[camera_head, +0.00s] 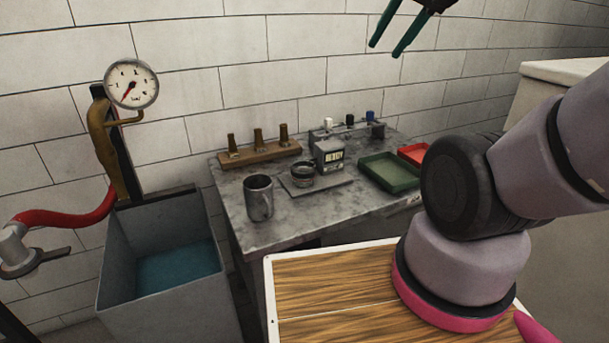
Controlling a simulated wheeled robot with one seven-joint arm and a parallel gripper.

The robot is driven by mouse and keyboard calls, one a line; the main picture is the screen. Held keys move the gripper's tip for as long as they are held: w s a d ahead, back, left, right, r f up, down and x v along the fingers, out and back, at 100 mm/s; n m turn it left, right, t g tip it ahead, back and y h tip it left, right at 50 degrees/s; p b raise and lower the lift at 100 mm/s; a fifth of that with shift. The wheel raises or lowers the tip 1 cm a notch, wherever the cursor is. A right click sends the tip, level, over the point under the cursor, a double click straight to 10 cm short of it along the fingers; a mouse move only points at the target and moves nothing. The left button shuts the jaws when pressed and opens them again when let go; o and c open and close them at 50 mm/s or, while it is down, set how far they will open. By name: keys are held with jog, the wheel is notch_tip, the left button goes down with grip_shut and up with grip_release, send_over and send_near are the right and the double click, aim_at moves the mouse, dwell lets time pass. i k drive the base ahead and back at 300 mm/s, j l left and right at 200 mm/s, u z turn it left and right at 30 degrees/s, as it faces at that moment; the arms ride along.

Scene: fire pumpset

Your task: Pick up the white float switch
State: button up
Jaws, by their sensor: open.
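A small white piece (328,123), which looks like the white float switch, sits upright at the left end of a low grey holder (318,134) at the back of the grey table. A black piece (350,120) and a blue piece (370,116) stand to its right in the same row. It is too small to make out its details. My gripper (385,50) is at the top of the view, higher up and right of the white piece. Its two green fingers are apart, with nothing between them.
The grey table (285,230) also holds a metal cup (259,198), a wooden block with brass nozzles (260,152), a digital scale (329,156), a green tray (389,172) and a red tray (413,153). A water tank (160,230) and gauge (131,84) are left. My arm fills the right.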

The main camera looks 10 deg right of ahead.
aim_at(327, 127)
jog(key=i+l+u, duration=0.2)
jog(key=l, duration=0.15)
jog(key=i+l+u, duration=0.15)
jog(key=l, duration=0.2)
jog(key=i+l+u, duration=0.2)
jog(key=i+l, duration=0.05)
jog(key=l, duration=0.1)
